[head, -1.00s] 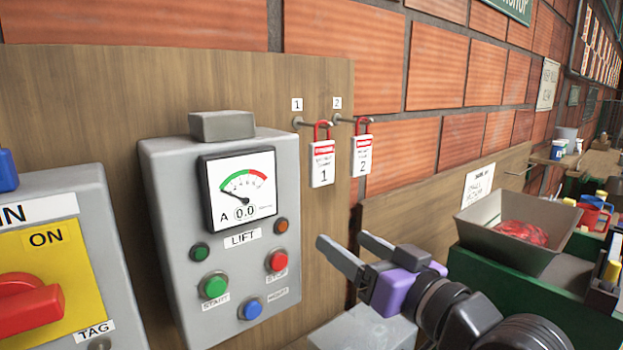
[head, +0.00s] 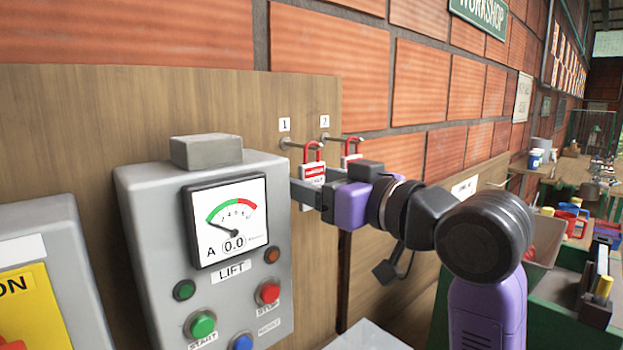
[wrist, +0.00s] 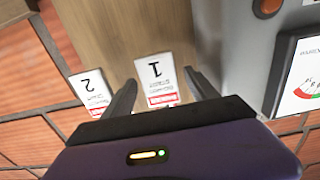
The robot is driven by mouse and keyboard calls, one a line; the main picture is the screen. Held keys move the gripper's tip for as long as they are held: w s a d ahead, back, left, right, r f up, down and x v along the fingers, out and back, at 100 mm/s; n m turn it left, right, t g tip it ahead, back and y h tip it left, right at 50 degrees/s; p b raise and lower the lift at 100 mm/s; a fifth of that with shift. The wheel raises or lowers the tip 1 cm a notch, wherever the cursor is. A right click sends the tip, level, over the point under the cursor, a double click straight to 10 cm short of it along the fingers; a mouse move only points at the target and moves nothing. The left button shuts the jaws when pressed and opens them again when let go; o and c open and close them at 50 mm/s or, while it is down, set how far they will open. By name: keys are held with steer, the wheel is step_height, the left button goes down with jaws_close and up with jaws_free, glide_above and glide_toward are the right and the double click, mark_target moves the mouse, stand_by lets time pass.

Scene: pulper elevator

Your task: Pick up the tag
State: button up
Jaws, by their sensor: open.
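The tag marked 1 (head: 313,171), white and red with a red shackle, hangs on the peg below label 1. The tag marked 2 (head: 349,159) hangs on the peg to its right, mostly hidden by my gripper. My gripper (head: 303,192) is open in front of tag 1 and covers its lower part. In the wrist view, tag 1 (wrist: 157,80) appears between the two fingers (wrist: 163,84) with a gap on each side. Tag 2 (wrist: 90,90) appears outside the left finger. Whether tag 1 is at fingertip depth, I cannot tell.
The grey LIFT box (head: 150,240) with its meter stands close to the left of my gripper. The wooden board (head: 100,110) lies behind the tags on the brick wall. A workbench with tools and bins is at the right.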

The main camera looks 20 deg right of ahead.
steer(key=x, duration=0.3)
steer(key=shift+w+a, duration=0.1)
steer(key=c, duration=1.4)
steer(key=shift+r, duration=0.1)
